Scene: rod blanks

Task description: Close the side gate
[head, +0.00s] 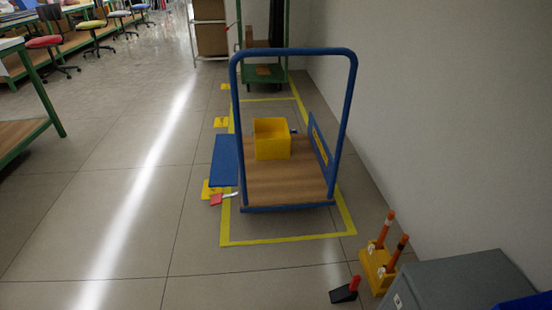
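A blue-framed cart with a wooden deck (287,188) stands on the floor in the middle of the head view. A flat blue side panel (226,160), which looks like the side gate, sticks out from the deck's left edge and appears folded outward, away from upright. A second blue panel (320,142) stands upright along the right edge. A yellow box (271,141) sits on the deck toward the back. Neither of my grippers is in view.
Yellow floor tape (288,240) outlines the cart's bay. A red-and-white item (217,199) lies by the left front wheel area. At front right are a black wedge (344,294), a yellow stand with orange posts (378,270) and a grey cabinet (455,280).

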